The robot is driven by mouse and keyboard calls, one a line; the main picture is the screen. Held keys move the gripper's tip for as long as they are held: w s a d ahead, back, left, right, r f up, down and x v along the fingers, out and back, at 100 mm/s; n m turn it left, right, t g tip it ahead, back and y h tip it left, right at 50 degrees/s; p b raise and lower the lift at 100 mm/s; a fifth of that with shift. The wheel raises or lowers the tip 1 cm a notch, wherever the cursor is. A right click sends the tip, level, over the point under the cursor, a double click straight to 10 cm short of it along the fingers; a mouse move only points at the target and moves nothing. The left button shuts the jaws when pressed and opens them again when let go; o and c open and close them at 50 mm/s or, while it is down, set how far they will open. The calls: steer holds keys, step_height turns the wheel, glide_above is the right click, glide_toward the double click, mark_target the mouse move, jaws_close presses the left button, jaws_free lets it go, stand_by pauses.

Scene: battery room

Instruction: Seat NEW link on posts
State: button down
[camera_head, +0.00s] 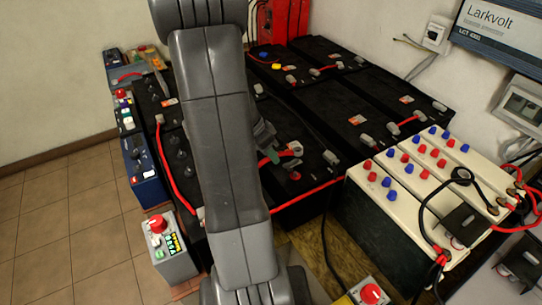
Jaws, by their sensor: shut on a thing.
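My grey arm hangs down the middle of the view and hides much of the battery bank. Only a small part of my gripper (264,134) shows at the arm's right edge, low over the black batteries. It is shut on a short red link, taken to be the NEW link (278,156), which shows just below it and is partly hidden. Posts with grey caps (330,157) stand on the black batteries (310,130) nearby. I cannot tell whether the link touches any posts.
Cream batteries (400,195) with red and blue caps and black cables stand at the right. A grey box with a red knob (172,245) stands at the lower left, another red knob (371,294) at the bottom. Tiled floor (60,220) at the left is clear.

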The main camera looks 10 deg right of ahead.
step_height(320, 180, down, 8)
steer(key=b, duration=0.6)
steer(key=shift+b, duration=0.7)
stand_by(1.7)
steer(key=shift+f+b, duration=1.15)
steer(key=shift+b, duration=0.9)
stand_by(1.3)
stand_by(0.4)
steer(key=c, duration=0.9)
jaws_free()
steer(key=shift+c, duration=0.2)
steer(key=shift+r, duration=0.1)
